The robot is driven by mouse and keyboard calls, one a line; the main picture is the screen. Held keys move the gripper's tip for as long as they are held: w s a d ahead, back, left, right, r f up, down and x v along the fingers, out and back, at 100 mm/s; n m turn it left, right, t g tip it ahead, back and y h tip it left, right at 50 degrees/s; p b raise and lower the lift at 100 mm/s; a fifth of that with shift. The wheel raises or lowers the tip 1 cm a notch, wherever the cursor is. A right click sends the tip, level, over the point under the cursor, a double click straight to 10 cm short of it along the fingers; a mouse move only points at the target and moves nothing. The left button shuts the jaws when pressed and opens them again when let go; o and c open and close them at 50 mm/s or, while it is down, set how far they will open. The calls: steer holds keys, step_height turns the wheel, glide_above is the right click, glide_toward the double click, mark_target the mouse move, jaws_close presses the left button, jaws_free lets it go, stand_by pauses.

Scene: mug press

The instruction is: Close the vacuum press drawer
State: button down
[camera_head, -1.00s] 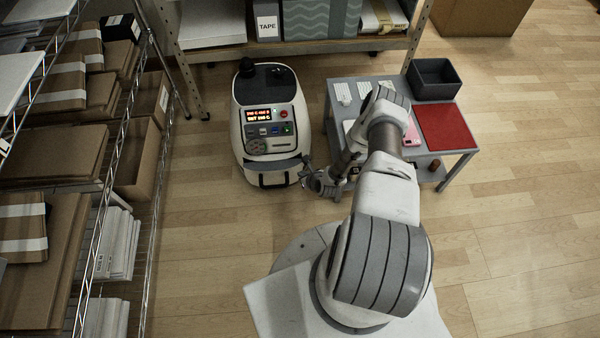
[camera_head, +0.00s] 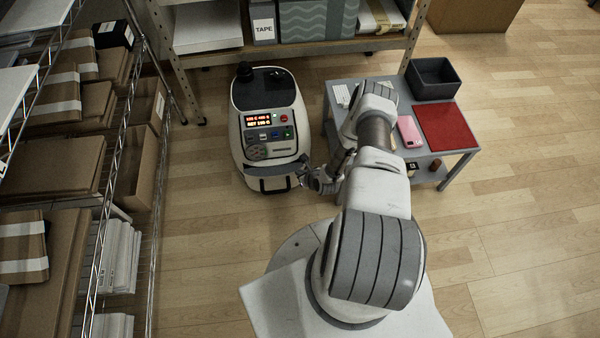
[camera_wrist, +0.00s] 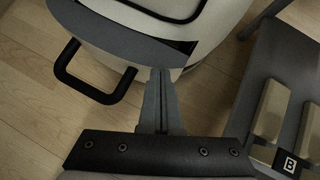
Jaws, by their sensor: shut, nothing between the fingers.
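The vacuum press (camera_head: 266,120) is a rounded white machine with a dark top and a lit red display, standing on the floor left of the grey table. Its drawer (camera_head: 277,168) is at the lower front, with a grey top and a black handle; how far it is out is hard to tell. In the wrist view the drawer's grey top (camera_wrist: 110,38) and the black loop handle (camera_wrist: 100,95) show clearly. My gripper (camera_wrist: 160,72) is shut and empty, its fingertips at the drawer's front edge, right of the handle. Whether they touch is unclear. In the head view the gripper (camera_head: 305,170) is small.
The grey table (camera_head: 458,163) stands to the right, with a pink phone (camera_head: 409,131), a red mat (camera_head: 446,128) and a dark bin (camera_head: 433,78). A wire rack (camera_head: 150,190) with boxes stands left. A shelf (camera_head: 300,47) is behind. Floor between rack and press is clear.

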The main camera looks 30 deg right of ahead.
steer(key=shift+w+d, duration=0.2)
steer(key=shift+w, duration=0.45)
steer(key=shift+w+d, duration=0.2)
steer(key=shift+w, duration=0.4)
steer(key=shift+s, duration=0.15)
